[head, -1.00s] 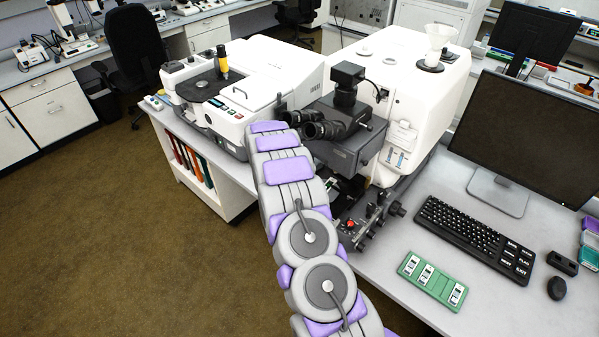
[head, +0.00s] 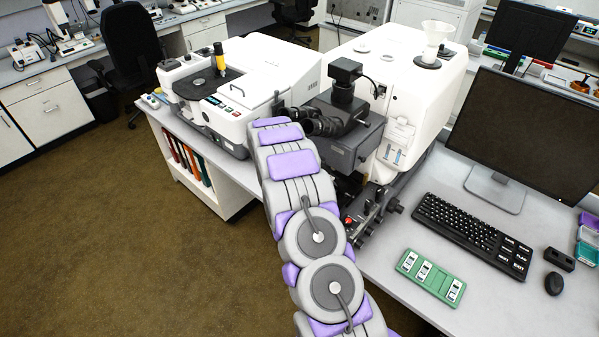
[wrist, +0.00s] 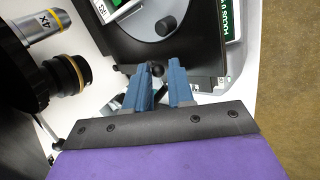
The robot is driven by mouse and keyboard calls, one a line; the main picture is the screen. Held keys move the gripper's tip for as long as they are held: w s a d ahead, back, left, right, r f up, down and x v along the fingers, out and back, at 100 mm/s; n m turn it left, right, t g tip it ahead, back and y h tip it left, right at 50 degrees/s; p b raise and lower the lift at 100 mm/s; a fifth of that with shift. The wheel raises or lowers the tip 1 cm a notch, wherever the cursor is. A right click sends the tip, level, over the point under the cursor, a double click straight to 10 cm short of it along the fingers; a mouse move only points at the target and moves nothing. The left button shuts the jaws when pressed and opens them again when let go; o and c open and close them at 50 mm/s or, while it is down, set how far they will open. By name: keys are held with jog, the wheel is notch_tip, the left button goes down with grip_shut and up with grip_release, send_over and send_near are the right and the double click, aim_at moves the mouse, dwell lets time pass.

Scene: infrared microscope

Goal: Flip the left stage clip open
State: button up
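The infrared microscope (head: 357,142) stands on the bench behind my arm in the head view; its stage and clips are hidden there. In the wrist view, part of the dark stage (wrist: 200,57) shows at the top. A small black ball knob (wrist: 157,71) shows just beyond and between my fingertips; it looks like the end of a stage clip, but which clip I cannot tell. Contact with the knob is not visible.
A 4x objective (wrist: 46,24) hangs close at the left of the wrist view, with another dark objective (wrist: 68,74) below it. A labelled card (wrist: 235,20) lies at the upper right. In the head view, a green slide holder (head: 430,277) and keyboard (head: 472,235) occupy the bench.

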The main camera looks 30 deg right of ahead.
jog(key=shift+o, duration=0.7)
jog(key=shift+w+f, duration=0.1)
jog(key=shift+f, duration=0.1)
jog(key=shift+o, duration=1.1)
jog(key=shift+d+r, duration=0.15)
jog(key=w+p+v, duration=0.1)
jog(key=v, duration=1.6)
jog(key=shift+s+r, duration=0.2)
jog(key=shift+s, duration=0.35)
